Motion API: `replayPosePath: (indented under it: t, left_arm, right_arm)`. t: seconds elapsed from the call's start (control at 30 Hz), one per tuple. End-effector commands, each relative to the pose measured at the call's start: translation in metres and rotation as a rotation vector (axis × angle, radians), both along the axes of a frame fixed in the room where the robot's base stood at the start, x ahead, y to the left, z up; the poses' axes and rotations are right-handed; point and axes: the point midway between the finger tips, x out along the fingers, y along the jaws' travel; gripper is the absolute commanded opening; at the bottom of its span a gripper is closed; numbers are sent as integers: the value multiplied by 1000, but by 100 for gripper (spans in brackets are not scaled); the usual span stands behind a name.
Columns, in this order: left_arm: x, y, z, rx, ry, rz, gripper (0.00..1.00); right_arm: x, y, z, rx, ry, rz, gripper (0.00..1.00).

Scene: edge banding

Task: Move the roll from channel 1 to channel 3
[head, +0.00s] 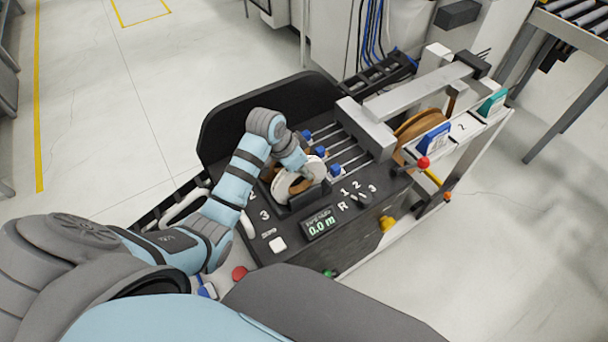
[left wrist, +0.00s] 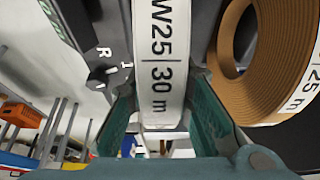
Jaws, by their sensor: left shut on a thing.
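My left gripper (head: 294,168) reaches down from the left over the dark machine. It is shut on a white-sided roll (head: 287,188) with a brown band. In the left wrist view, its teal finger pads (left wrist: 165,118) stand on both sides of the roll's white face (left wrist: 162,70), marked "W25 | 30 m". A second brown roll (left wrist: 232,75) with a white label lies close to the right in that view. The roll sits at or just above the dark holder; the arm hides whether it touches. Channel marks "2" (head: 252,195) and "3" (head: 265,214) show left of it. My right gripper is not in view.
Blue knobs (head: 335,171) on metal rods stand right of the held roll. A selector (head: 364,198), a display (head: 319,225) reading 0.0 m and a red button (head: 239,272) are near the front. A large brown roll (head: 418,128) stands at the right.

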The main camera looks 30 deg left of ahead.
Motion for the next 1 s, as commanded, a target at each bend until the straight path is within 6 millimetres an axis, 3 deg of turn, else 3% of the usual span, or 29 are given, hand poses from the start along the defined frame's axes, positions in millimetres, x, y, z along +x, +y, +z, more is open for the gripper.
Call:
replayPosePath:
  t: [0.4, 0.43, 0.53, 0.87, 1.0]
  left_arm:
    - [1, -1, 0, -1, -3, 0, 0]
    - [1, 0, 0, 0, -2, 0, 25]
    - [1, 0, 0, -1, -2, 0, 40]
    - [1, 0, 2, 0, -2, -1, 40]
    - [-2, 2, 17, 0, -4, 0, 40]
  right_arm:
    - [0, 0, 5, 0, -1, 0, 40]
    - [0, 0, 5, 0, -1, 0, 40]
    - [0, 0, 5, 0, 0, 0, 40]
    - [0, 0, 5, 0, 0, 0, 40]
    - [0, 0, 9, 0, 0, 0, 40]
